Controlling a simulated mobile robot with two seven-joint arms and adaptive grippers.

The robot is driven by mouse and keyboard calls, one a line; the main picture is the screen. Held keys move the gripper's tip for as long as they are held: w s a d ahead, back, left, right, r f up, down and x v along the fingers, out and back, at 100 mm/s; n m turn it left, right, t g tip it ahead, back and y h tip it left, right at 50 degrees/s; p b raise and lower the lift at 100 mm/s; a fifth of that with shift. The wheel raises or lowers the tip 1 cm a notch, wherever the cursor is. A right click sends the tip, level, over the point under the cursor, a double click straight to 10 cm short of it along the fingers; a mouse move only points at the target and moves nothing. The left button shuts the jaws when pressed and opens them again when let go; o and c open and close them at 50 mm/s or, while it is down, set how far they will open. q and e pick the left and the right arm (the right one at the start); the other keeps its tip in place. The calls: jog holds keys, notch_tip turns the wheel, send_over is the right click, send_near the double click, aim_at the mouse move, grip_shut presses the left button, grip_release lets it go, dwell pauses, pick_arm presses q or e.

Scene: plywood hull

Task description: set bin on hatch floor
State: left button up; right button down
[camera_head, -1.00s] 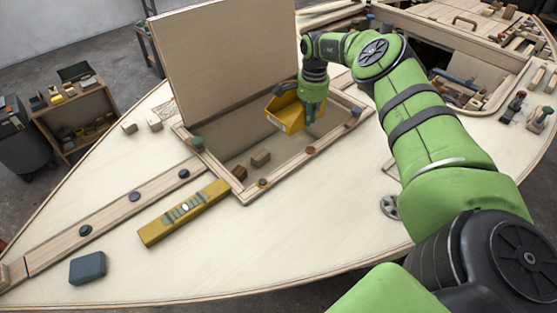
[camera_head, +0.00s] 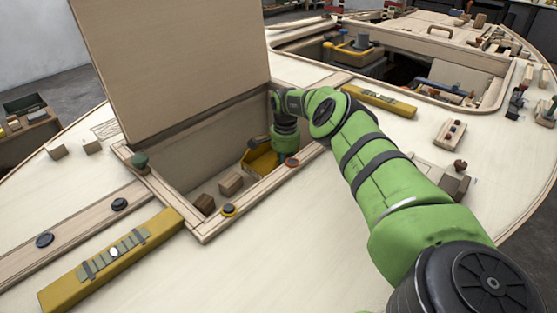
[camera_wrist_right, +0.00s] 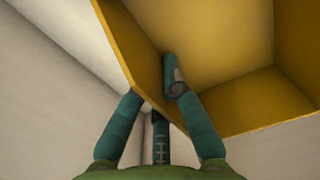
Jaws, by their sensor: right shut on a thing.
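The yellow bin (camera_head: 260,160) is inside the open hatch, at the right end of the opening. My right gripper (camera_head: 285,155) points down into the hatch beside the bin. In the right wrist view the gripper (camera_wrist_right: 155,88) is shut on one wall of the bin (camera_wrist_right: 230,45), with a finger on either side. The bin looks tilted in that view. The hatch's front frame (camera_head: 250,200) hides the bin's lower part, so I cannot tell whether it touches the hatch floor (camera_head: 212,187). My left gripper is not in view.
Two wooden blocks (camera_head: 230,183) (camera_head: 205,204) lie on the hatch floor left of the bin. The raised lid (camera_head: 170,65) stands behind the opening. Small knobs (camera_head: 228,210) sit on the frame. A yellow level (camera_head: 110,262) lies on the deck at front left.

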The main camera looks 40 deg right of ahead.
notch_tip(320, 180, down, 4)
jog(key=shift+b, duration=0.95)
jog(key=shift+f, duration=0.35)
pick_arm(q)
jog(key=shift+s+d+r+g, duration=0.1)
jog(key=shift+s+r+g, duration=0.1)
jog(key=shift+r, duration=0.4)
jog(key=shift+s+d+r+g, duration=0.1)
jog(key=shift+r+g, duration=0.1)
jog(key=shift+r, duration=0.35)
pick_arm(e)
jog(key=shift+r, duration=0.1)
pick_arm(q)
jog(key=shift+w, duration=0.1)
pick_arm(e)
jog(key=c, duration=1.4)
grip_release()
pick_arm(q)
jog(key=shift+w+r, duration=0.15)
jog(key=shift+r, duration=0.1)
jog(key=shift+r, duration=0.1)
